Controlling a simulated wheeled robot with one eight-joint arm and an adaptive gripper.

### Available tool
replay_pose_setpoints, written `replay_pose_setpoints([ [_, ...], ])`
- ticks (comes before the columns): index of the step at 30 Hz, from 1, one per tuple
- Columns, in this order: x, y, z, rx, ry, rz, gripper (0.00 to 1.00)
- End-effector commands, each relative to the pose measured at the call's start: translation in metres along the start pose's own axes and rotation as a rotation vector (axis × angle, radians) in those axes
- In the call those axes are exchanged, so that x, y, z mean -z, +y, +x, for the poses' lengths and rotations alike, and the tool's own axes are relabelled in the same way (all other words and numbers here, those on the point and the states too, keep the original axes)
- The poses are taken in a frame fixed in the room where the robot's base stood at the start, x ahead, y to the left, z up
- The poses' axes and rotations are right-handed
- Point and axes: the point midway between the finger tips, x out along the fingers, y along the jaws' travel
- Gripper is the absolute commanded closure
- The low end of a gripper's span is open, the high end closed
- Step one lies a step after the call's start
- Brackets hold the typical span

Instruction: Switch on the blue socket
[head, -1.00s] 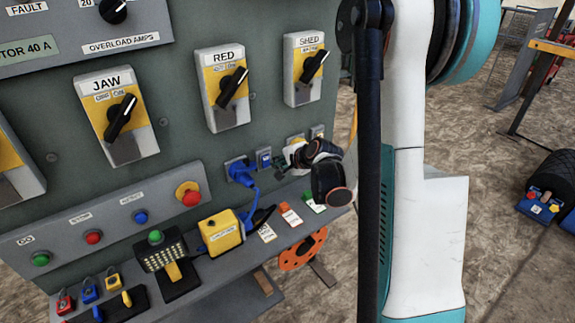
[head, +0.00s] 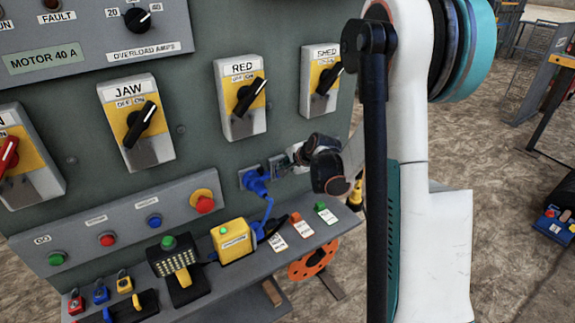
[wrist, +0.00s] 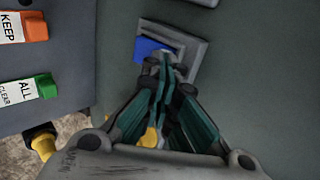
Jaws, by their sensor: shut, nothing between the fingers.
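The blue socket (head: 254,181) with a blue plug in it is on the panel in the head view. A grey switch plate (head: 278,166) sits just right of it, partly hidden by my gripper (head: 294,155). In the wrist view the plate (wrist: 197,50) has a blue rocker (wrist: 153,49) in it. My gripper (wrist: 164,66) is shut and empty, its fingertips over the lower edge of the blue rocker. I cannot tell whether they touch it or which way the rocker is tipped.
A shelf (head: 325,233) below carries a yellow box (head: 232,240) and several tags, including a green one (wrist: 30,91). A blue cable (head: 268,208) hangs from the plug. Rotary switches, with RED (head: 241,99) among them, are above.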

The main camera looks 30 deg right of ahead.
Motion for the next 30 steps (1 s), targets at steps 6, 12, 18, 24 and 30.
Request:
replay_pose_setpoints([
  [6,0.0,0.001,0.0,0.001,0.0,0.001,1.0],
  [12,0.0,-0.005,-0.005,0.002,0.0,0.0,1.0],
  [18,0.0,-0.011,-0.01,0.002,0.0,0.0,1.0],
  [24,0.0,-0.011,-0.01,0.002,0.0,0.0,1.0],
  [30,0.0,-0.011,-0.012,0.002,0.0,0.0,1.0],
])
